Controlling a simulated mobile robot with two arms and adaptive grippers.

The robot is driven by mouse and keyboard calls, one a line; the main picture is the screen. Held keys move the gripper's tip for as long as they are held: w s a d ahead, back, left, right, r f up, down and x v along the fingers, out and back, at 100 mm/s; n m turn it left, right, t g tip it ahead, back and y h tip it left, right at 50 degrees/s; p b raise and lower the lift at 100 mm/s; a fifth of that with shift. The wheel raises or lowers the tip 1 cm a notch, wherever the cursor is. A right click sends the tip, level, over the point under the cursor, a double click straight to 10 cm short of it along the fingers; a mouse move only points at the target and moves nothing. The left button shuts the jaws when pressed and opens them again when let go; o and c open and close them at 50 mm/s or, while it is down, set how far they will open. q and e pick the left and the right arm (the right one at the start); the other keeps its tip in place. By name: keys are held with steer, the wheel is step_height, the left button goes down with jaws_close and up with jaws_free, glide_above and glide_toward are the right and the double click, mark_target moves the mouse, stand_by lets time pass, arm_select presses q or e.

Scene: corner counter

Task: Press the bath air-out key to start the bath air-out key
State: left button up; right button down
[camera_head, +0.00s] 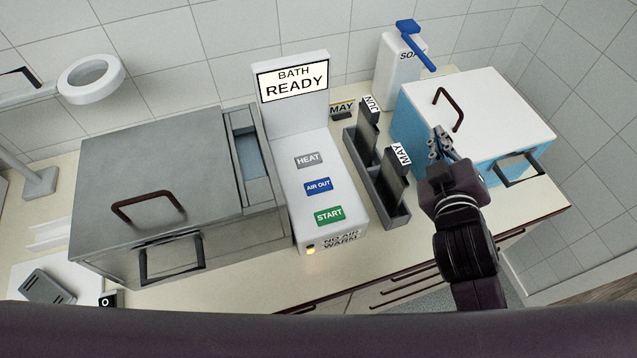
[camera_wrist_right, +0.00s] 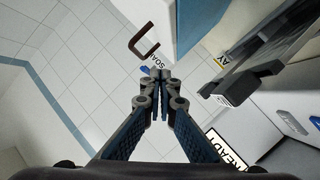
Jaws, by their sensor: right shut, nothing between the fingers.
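The bath unit (camera_head: 288,178) is a pale box with a raised display (camera_head: 293,80) reading "BATH READY". Its sloped top has a grey HEAT key (camera_head: 310,160), a blue AIR OUT key (camera_head: 318,186) and a green START key (camera_head: 329,215). A small amber light (camera_head: 311,251) glows at its front beside "NO AIR WARM". My right gripper (camera_head: 438,135) is shut and empty, to the right of the unit and above the white-lidded blue box, apart from the keys. In the right wrist view its fingertips (camera_wrist_right: 160,76) meet; the display (camera_wrist_right: 226,150) is at lower right. My left gripper is not in view.
A dark rack (camera_head: 399,219) with upright plates tagged MAY and JUN stands between unit and gripper. The white-lidded blue box (camera_head: 480,105) is at right, a soap bottle (camera_head: 396,75) behind. A grey metal bath (camera_head: 150,165) adjoins the unit's left.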

steer(key=w+a+r+n+t+y, duration=0.1)
steer(key=a+r+n+t+y, duration=0.3)
steer(key=r, duration=0.5)
steer(key=w+a+r+n+t+y, duration=0.1)
steer(key=a+r+n+t+y, duration=0.15)
steer(key=a+r+n, duration=0.5)
steer(key=s+a+r+n+g+y, duration=0.4)
steer(key=a+n+y, duration=0.2)
steer(key=n+y, duration=0.3)
steer(key=s+a+r+n+g+y, duration=0.35)
steer(key=a+n+y, duration=0.35)
steer(key=n, duration=0.5)
steer(key=s+a+f+n+g+h, duration=0.3)
steer(key=a+f+n+g, duration=0.4)
steer(key=f+n+g, duration=0.5)
steer(key=w+d+f+n+t+h, duration=0.2)
steer(key=w+d+f+n+h, duration=0.3)
steer(key=d+f+h, duration=0.4)
step_height(320, 180, down, 3)
steer(key=shift+w+d+f+t, duration=0.15)
steer(key=shift+w+f+t, duration=0.05)
steer(key=shift+w+t, duration=0.25)
